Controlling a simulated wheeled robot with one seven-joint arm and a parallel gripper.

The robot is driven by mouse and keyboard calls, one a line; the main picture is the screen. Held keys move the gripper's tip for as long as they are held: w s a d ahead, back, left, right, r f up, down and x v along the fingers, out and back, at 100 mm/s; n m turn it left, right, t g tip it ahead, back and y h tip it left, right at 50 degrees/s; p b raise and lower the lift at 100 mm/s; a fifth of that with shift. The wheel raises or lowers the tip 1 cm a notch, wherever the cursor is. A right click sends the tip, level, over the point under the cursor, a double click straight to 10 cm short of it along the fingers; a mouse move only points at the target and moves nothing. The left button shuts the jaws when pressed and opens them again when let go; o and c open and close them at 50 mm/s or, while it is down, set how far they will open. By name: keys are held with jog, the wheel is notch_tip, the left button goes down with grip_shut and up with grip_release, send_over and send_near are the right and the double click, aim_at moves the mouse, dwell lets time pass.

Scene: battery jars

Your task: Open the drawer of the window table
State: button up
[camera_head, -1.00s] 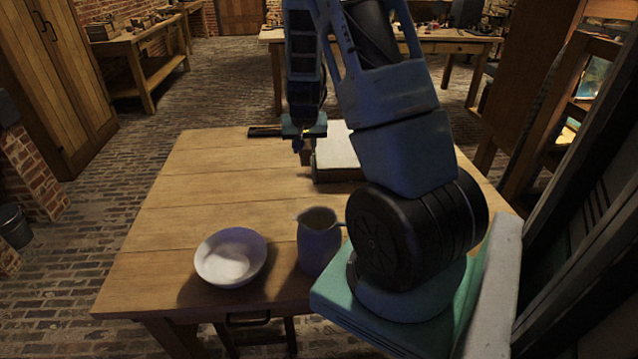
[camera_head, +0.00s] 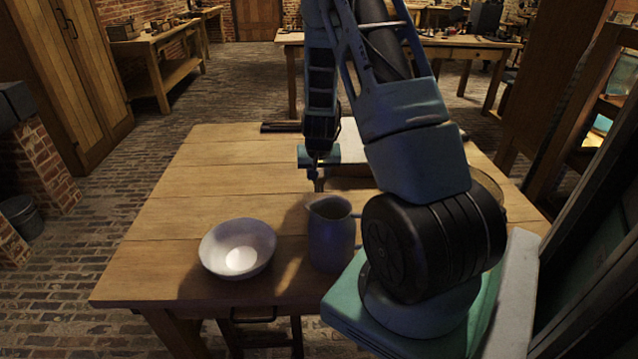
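My gripper (camera_head: 315,174) hangs over the table's far middle part, beyond the bowl and jug and well away from the handle. It is small and dark here, and I cannot tell whether its fingers are open or shut.
A white bowl (camera_head: 237,248) and a grey jug (camera_head: 331,233) stand near the table's front edge, above the handle side. A pale box-like thing (camera_head: 352,150) lies behind my gripper, partly hidden by my arm. A dark bar (camera_head: 281,127) lies at the far edge. The table's left part is clear.

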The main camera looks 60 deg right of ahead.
jog(key=shift+f, duration=1.65)
jog(key=shift+f, duration=0.15)
jog(key=o, duration=0.9)
jog(key=shift+o, duration=0.2)
